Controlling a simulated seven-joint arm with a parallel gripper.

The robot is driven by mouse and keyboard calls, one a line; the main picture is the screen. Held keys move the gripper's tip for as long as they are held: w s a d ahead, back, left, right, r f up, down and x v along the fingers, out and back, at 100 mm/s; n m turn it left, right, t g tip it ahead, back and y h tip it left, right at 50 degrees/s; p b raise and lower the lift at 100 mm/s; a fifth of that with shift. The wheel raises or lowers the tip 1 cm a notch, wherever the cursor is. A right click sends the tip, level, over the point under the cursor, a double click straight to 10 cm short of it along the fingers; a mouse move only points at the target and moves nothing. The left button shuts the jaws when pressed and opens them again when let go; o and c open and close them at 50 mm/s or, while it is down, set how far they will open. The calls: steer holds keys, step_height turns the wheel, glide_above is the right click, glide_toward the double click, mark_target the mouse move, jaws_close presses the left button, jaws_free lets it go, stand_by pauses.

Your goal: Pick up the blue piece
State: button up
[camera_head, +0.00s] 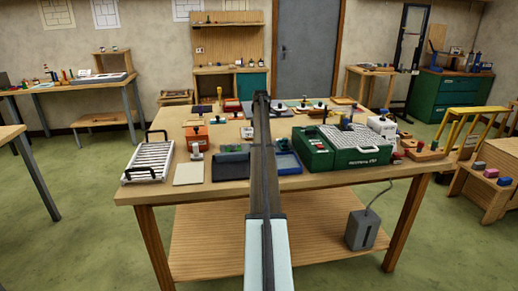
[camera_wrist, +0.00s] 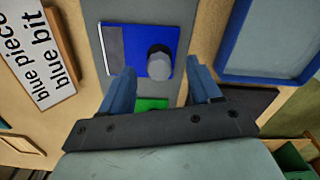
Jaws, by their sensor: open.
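The blue piece (camera_wrist: 125,45) is a flat blue square with a grey round knob (camera_wrist: 159,62) standing on it. It lies on a grey strip in the wrist view, beyond my fingertips. My gripper (camera_wrist: 160,76) is open, one finger on each side of the knob in the picture; I see no contact. A label (camera_wrist: 40,60) reading "blue piece" and "blue bit" stands to the left. In the head view my gripper (camera_head: 261,97) is over the far middle of the table, and I cannot make out the blue piece there.
A green piece (camera_wrist: 150,104) shows between my fingers. A blue-rimmed tray (camera_wrist: 222,66) lies to the right in the wrist view. On the table (camera_head: 137,191), a green machine (camera_head: 310,153) stands right of my arm and a white rack (camera_head: 148,162) at the left. Several knobbed pieces crowd the back.

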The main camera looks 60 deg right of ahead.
steer(key=shift+f, duration=1.55)
steer(key=shift+c, duration=0.3)
steer(key=c, duration=1)
steer(key=shift+r, duration=0.1)
step_height(320, 180, up, 10)
steer(key=o, duration=0.5)
steer(key=c, duration=0.5)
